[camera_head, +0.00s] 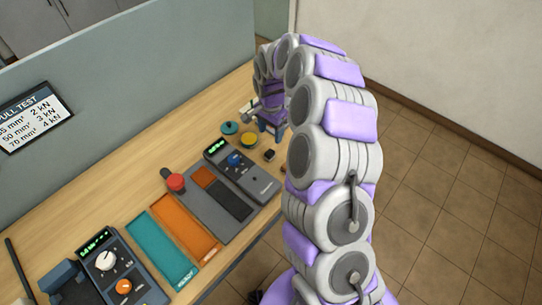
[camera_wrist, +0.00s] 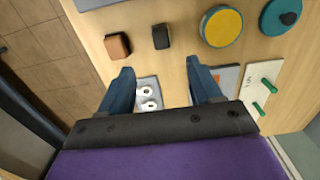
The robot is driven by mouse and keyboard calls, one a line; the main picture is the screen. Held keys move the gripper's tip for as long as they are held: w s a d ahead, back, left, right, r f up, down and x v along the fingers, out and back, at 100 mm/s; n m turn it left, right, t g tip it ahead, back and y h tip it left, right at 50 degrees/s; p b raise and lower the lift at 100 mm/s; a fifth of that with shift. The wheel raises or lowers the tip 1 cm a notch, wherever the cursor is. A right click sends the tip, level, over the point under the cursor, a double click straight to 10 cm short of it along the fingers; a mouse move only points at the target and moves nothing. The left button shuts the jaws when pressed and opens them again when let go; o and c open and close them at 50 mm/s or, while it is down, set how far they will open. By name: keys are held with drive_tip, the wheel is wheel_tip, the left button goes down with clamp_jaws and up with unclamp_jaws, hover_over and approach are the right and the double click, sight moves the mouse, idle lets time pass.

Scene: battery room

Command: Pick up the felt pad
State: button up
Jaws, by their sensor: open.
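My gripper (camera_wrist: 158,68) is open over the wooden bench, its two blue fingers apart with nothing held between them. It also shows in the head view (camera_head: 271,124), at the far end of the bench. A small light plate with two white rings (camera_wrist: 148,95) lies below, between the fingers. A flat grey piece (camera_wrist: 228,76), perhaps the felt pad, lies beside the right finger and is partly hidden by it. I cannot tell for sure which piece is the felt pad. In the head view the arm hides part of this area.
A brown block (camera_wrist: 117,46), black block (camera_wrist: 161,36), yellow disc (camera_wrist: 222,27) and teal disc (camera_wrist: 281,17) lie near the gripper. A white plate with green pegs (camera_wrist: 261,90) is at right. Meters (camera_head: 243,170) and mats stand along the bench; a partition (camera_head: 150,70) runs behind.

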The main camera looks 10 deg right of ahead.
hover_over(270, 152)
drive_tip(key=f, duration=0.4)
drive_tip(key=f+b, duration=0.1)
drive_tip(key=f, duration=0.1)
drive_tip(key=shift+w+a, duration=0.1)
drive_tip(key=shift+a, duration=0.3)
drive_tip(key=shift+d+f, duration=0.2)
drive_tip(key=shift+f, duration=0.25)
drive_tip(key=f, duration=0.2)
drive_tip(key=f+b, duration=0.1)
drive_tip(key=f, duration=0.1)
drive_tip(key=shift+d+f, duration=0.2)
drive_tip(key=shift+f, duration=0.15)
drive_tip(key=shift+a+r, duration=0.1)
drive_tip(key=shift+a, duration=0.05)
drive_tip(key=shift+c, duration=0.7)
drive_tip(key=c, duration=1)
drive_tip(key=shift+o, duration=0.2)
